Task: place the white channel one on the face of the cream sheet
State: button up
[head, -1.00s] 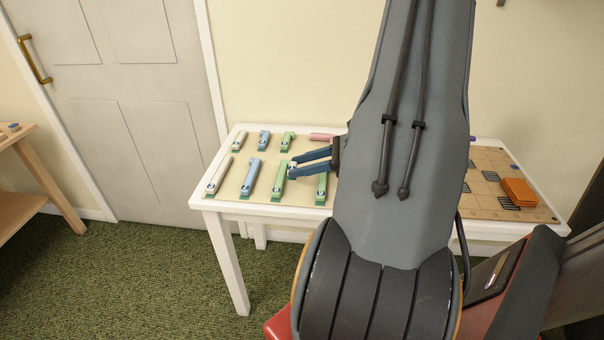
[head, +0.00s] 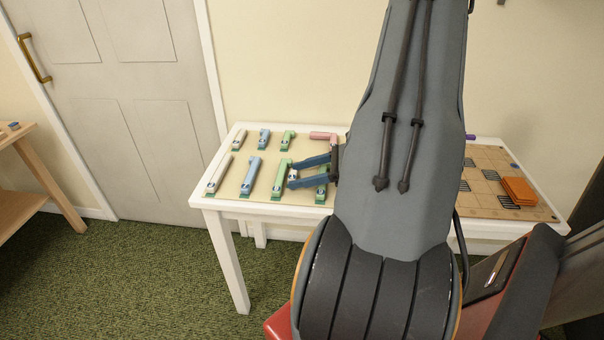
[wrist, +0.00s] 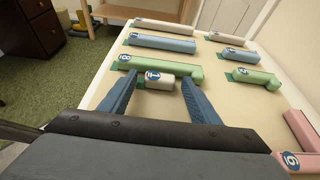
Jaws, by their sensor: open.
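The white channel one (wrist: 160,83), a short white piece with a blue round "1" label, sits between my fingertips in the wrist view. It shows small between them in the head view (head: 293,174). The cream sheet (wrist: 120,88) covers the left part of the table, and the piece appears to rest on it beside a green channel (wrist: 160,69). My gripper (wrist: 158,78) is open, with one finger on each side of the piece and a gap at both sides. It also shows in the head view (head: 291,173). The underside of the piece is hidden.
Several white, blue, green and pink channels stand in rows on the sheet. The blue channel (head: 251,176) and the pink channel (head: 323,136) are near my gripper. A tan board (head: 480,203) with an orange stack (head: 518,190) lies at the right.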

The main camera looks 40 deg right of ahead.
jog(key=shift+r, duration=0.2)
jog(key=b+v, duration=0.1)
jog(key=v, duration=1.1)
jog(key=w+a+n+g, duration=0.1)
jog(key=a, duration=0.2)
jog(key=w+a+n+g, duration=0.1)
jog(key=a+n+g, duration=0.1)
jog(key=a, duration=0.2)
jog(key=w+a+n+g, duration=0.1)
jog(key=a+n+g, duration=0.1)
jog(key=a, duration=0.1)
jog(key=shift+a+r+y, duration=0.15)
jog(key=shift+r+y, duration=0.25)
jog(key=s+a+r+n+g+h, duration=0.1)
jog(key=a+n+h, duration=0.3)
jog(key=a+n, duration=0.7)
jog(key=s+a+r+n+g+h, duration=0.2)
jog(key=a+n+g+h, duration=0.2)
jog(key=a+n, duration=0.7)
jog(key=shift+s+a+r+h, duration=0.25)
jog(key=shift+s+a+h, duration=0.05)
jog(key=shift+a+h, duration=0.5)
jog(key=shift+a, duration=0.1)
